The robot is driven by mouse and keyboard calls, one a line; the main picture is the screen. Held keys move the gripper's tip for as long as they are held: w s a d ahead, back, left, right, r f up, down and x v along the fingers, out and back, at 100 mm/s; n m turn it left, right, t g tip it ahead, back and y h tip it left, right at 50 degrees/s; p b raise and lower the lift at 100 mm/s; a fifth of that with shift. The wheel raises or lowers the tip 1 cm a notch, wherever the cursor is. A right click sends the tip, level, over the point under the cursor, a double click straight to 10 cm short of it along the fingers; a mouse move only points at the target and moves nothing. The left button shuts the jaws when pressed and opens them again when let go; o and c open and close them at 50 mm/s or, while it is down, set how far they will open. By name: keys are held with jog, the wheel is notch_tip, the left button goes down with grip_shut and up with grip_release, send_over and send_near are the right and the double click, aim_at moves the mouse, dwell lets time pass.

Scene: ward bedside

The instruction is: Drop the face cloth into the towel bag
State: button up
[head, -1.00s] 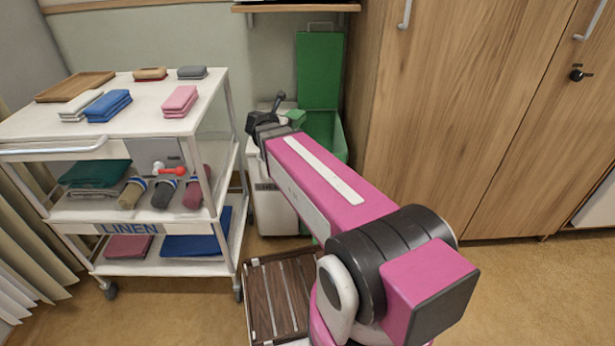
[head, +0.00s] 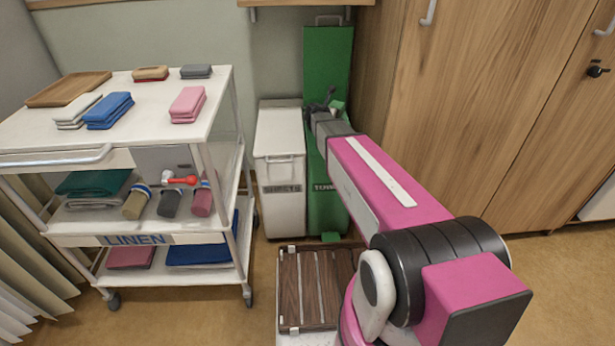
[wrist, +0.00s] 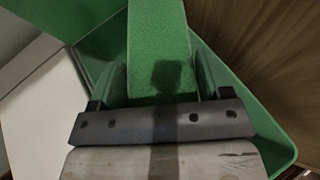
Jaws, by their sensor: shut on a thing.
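My gripper (head: 326,108) is shut on the green face cloth (head: 338,107) and holds it over the open mouth of the green towel bag (head: 327,205). The bag is an upright bin with a partly readable label and its green lid (head: 328,62) raised at the back. In the wrist view, the cloth (wrist: 160,45) is a thick green strip between the two fingers, with a dark shadow on it. The bin's green rim and wall (wrist: 262,125) show beyond it on the right. The bag's inside is mostly hidden by my arm and the cloth.
A closed white bin (head: 280,132) stands left of the green one. A linen trolley (head: 150,132) with folded cloths and a wooden tray (head: 70,88) is further left. A tall wooden cupboard (head: 480,110) stands to the right. A shelf edge (head: 300,3) hangs above.

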jog(key=shift+f, duration=2.45)
jog(key=o, duration=1)
jog(key=shift+c, duration=0.2)
jog(key=shift+s+a, duration=0.1)
jog(key=v, duration=1)
jog(key=shift+s+a+r, duration=0.2)
jog(key=shift+s, duration=0.05)
